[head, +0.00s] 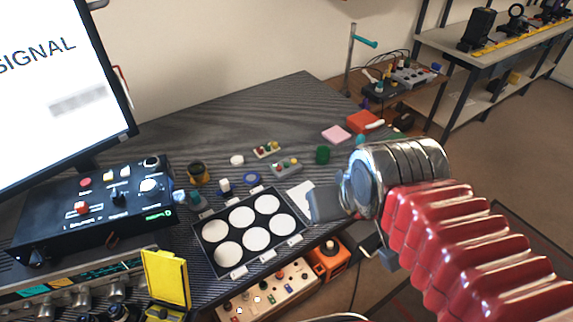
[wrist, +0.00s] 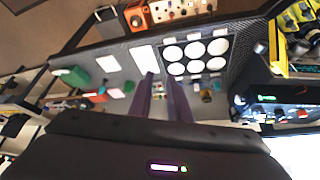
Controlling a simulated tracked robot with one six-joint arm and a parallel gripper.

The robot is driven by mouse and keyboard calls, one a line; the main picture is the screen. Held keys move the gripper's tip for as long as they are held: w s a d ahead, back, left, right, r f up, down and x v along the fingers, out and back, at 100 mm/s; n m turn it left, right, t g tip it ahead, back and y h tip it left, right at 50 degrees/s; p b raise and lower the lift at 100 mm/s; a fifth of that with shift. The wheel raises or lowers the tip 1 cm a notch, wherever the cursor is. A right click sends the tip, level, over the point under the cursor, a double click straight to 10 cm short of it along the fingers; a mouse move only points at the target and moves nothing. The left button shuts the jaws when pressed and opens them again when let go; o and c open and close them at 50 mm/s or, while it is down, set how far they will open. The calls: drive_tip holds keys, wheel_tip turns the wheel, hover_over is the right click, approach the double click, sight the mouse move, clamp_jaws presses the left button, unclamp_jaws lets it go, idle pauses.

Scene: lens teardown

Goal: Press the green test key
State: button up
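My gripper (wrist: 161,78) shows in the wrist view as two dark fingers with a narrow gap between them, empty. In the head view, my gripper (head: 327,204) is above the front edge of the desk, right of the lens tray. A small grey button box (head: 285,167) with coloured keys lies beyond it, and a beige button strip (head: 268,149) lies behind that. Small coloured keys show between the fingers in the wrist view. I cannot tell for certain which key is the green test key. My gripper is apart from both boxes.
A black tray (head: 207,258) with several white discs lies left of my gripper. A black control box (head: 60,215) and a monitor (head: 60,85) stand at the left. A green cylinder (head: 322,155), a pink block (head: 337,134) and a red box (head: 365,121) lie farther back.

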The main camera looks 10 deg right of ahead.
clamp_jaws()
idle(1.3)
